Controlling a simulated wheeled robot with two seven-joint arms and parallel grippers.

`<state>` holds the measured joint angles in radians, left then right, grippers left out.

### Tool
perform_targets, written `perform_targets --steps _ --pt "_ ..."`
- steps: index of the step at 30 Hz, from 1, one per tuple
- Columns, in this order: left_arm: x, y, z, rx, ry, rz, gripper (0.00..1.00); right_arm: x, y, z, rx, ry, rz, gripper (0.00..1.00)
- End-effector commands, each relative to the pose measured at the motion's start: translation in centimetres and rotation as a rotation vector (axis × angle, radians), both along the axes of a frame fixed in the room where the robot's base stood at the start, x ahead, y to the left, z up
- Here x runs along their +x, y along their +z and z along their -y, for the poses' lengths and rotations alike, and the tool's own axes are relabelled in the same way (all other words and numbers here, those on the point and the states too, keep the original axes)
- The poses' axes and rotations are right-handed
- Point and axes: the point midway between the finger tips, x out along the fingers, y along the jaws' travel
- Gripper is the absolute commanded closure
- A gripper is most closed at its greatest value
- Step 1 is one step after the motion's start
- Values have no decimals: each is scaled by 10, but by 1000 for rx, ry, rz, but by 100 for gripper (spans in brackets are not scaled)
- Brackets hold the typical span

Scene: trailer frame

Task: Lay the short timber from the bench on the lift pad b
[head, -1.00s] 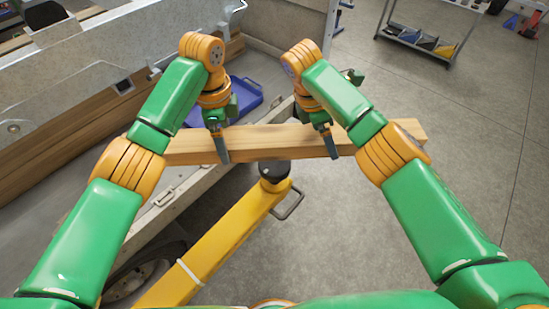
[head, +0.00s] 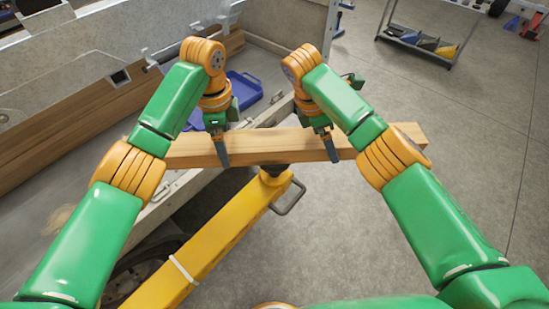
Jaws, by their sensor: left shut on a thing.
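The short timber (head: 272,148), a pale wooden beam, lies across the middle of the head view, roughly level. My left gripper (head: 221,150) is shut on it left of its middle. My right gripper (head: 329,146) has its finger down the timber's near face right of the middle and appears shut on it; its far finger is hidden. The dark lift pad (head: 274,170) tops a yellow lift arm (head: 228,229). The timber covers most of the pad; I cannot tell whether they touch.
The grey trailer frame (head: 168,203) with a wheel (head: 135,275) is at the left. A blue tray (head: 243,88) lies behind the timber. A metal loop handle (head: 291,199) sticks out beside the lift arm. A tool cart (head: 425,42) stands far back right.

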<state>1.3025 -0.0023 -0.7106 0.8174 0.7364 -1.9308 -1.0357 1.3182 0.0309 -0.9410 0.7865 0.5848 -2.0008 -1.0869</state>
Motion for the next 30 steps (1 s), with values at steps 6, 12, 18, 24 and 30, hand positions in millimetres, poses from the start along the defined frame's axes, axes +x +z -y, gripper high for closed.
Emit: perform_targets --steps 6,12,18,24,30 --pt "0 0 0 1 0 0 0 0 0 0 -1 -1 0 0" --pt "1 19 0 -1 0 3 0 0 0 0 0 0 0 0" --pt "1 62 -1 4 0 2 0 0 0 0 0 0 0 0" --pt "0 75 0 0 1 -1 0 1 16 -6 -4 3 4 0" --pt "0 75 0 0 0 -1 0 1 56 -23 -2 -1 2 0"
